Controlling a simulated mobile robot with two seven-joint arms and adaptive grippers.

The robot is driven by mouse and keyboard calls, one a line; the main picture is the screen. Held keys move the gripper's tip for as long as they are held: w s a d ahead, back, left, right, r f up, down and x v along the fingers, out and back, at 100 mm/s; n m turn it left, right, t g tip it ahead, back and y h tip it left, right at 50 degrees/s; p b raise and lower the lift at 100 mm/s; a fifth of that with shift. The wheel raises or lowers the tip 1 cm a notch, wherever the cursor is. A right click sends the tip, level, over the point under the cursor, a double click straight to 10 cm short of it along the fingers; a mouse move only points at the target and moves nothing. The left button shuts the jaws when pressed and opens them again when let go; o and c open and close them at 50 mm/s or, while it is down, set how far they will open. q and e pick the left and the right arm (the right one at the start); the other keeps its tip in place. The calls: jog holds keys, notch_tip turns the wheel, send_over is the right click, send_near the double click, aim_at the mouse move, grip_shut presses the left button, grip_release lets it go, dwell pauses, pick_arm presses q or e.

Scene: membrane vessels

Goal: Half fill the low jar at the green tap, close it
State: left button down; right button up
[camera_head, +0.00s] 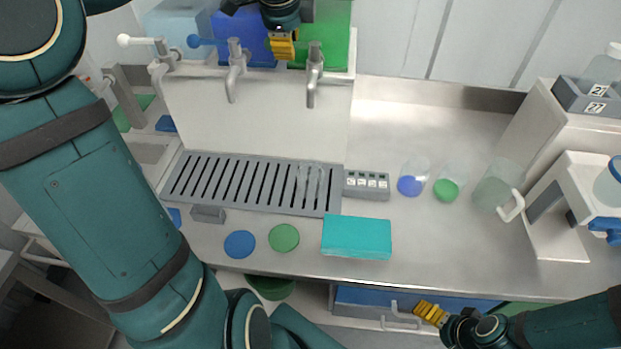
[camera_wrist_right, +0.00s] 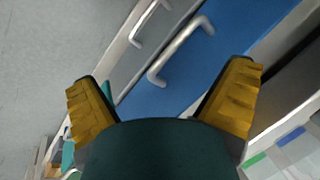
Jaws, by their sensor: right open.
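A clear, low glass jar (camera_head: 311,182) stands upright on the right end of the slotted drip grate, below the rightmost tap (camera_head: 313,75), in front of the green tank (camera_head: 335,35). I cannot make out any liquid in it. My left gripper (camera_head: 283,46) is at the top, just left of that tap's head; its yellow fingers hide any lever there, and I cannot tell whether they grip. A blue disc lid (camera_head: 240,244) and a green disc lid (camera_head: 284,238) lie on the counter in front. My right gripper (camera_head: 432,313) is open and empty; its fingers spread in the wrist view (camera_wrist_right: 165,100).
A white machine (camera_head: 565,205) is farther right. Blue drawer (camera_head: 365,297) below.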

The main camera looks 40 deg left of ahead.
dwell(0.3)
pick_arm(q)
jog(key=shift+s+d+n+g+y, duration=0.35)
jog(key=shift+s+d+n+g, duration=0.15)
jog(key=shift+n, duration=1)
jog(key=shift+s+d+n+g+y, duration=0.3)
jog(key=shift+d+n+g+y, duration=0.2)
jog(key=shift+n, duration=1)
jog(key=shift+s+d+n+g+y, duration=0.25)
jog(key=shift+s+d+n+g, duration=0.25)
jog(key=shift+n, duration=1)
jog(key=shift+w+d, duration=0.1)
dwell(3.1)
